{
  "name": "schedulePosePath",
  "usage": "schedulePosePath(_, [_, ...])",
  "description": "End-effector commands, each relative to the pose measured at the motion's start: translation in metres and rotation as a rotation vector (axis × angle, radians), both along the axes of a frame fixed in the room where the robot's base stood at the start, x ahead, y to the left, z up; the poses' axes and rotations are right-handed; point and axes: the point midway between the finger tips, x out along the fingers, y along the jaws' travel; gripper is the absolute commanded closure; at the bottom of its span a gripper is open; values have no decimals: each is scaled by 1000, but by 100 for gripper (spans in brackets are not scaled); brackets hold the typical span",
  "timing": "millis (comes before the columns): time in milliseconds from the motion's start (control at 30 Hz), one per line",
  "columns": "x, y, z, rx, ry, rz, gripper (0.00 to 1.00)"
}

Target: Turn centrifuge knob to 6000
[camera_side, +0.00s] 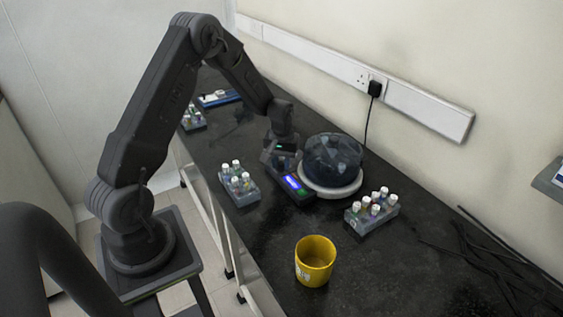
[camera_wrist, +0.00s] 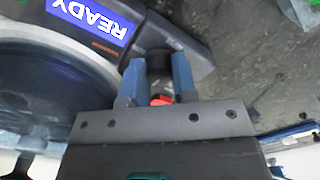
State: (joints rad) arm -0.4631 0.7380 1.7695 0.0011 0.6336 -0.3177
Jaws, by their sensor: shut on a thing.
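The centrifuge (camera_side: 333,160) has a dark domed lid on a white round base and stands on the black bench. Its front panel with a lit blue display (camera_side: 292,182) faces the bench's front edge. In the wrist view the display (camera_wrist: 92,17) reads READY, upside down. My gripper (camera_wrist: 158,75) reaches the panel from above, with its blue fingers on either side of the dark knob (camera_wrist: 156,60). The fingers are shut on the knob. The knob's scale and pointer cannot be read. In the side view my gripper (camera_side: 278,158) hides the knob.
A rack of white-capped vials (camera_side: 238,184) stands left of the panel, and another rack (camera_side: 372,207) stands to the right. A yellow mug (camera_side: 315,262) is nearer the front. Black cables (camera_side: 490,250) lie at the right.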

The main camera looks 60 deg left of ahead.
Motion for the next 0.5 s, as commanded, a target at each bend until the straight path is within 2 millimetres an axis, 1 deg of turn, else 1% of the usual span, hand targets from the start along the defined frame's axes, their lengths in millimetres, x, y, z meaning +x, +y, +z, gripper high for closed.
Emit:
schedulePosePath(267, [0,0,0,-1,1,-94,98])
schedulePosePath(500, [0,0,0,-1,0,-283,98])
